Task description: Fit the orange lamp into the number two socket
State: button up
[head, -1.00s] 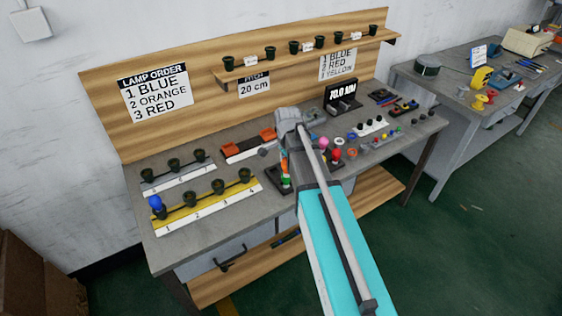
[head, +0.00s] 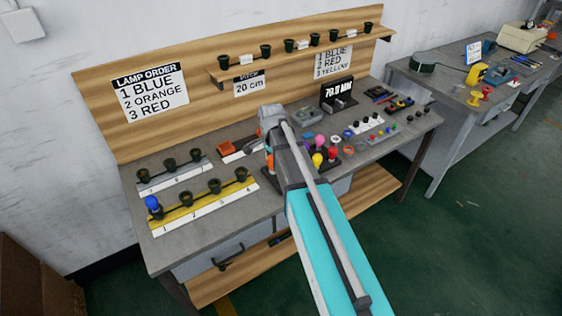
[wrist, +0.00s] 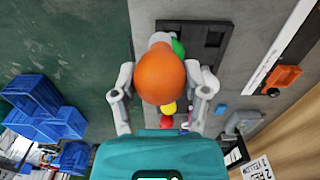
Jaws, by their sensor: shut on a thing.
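My gripper (wrist: 163,88) is shut on the orange lamp (wrist: 161,76), its fingers on either side of the round bulb. In the head view my arm hides most of the gripper, and a bit of the orange lamp (head: 270,160) shows beside it. The lamp is over or near a dark rack (wrist: 212,38); a green lamp (wrist: 178,47) shows behind it. The yellow socket strip (head: 205,208) is at the front left of the bench. A blue lamp (head: 152,202) stands in its number one socket. The number two socket (head: 186,200) looks empty.
A second socket strip (head: 175,179) lies behind the yellow one. An orange-and-black part (head: 232,148) lies behind my gripper. Yellow (head: 317,159) and red (head: 333,153) lamps stand to the right. The lamp order sign (head: 150,90) hangs on the backboard.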

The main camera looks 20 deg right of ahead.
jog(key=w+a+n, duration=0.3)
jog(key=a+n, duration=0.2)
jog(key=a, duration=2.7)
jog(key=shift+a+r+p, duration=0.3)
jog(key=shift+a, duration=0.05)
jog(key=shift+f+b, duration=2.85)
jog(key=shift+b, duration=0.05)
jog(key=shift+f+b, duration=1.3)
jog(key=o, duration=1.1)
jog(key=shift+r, duration=0.2)
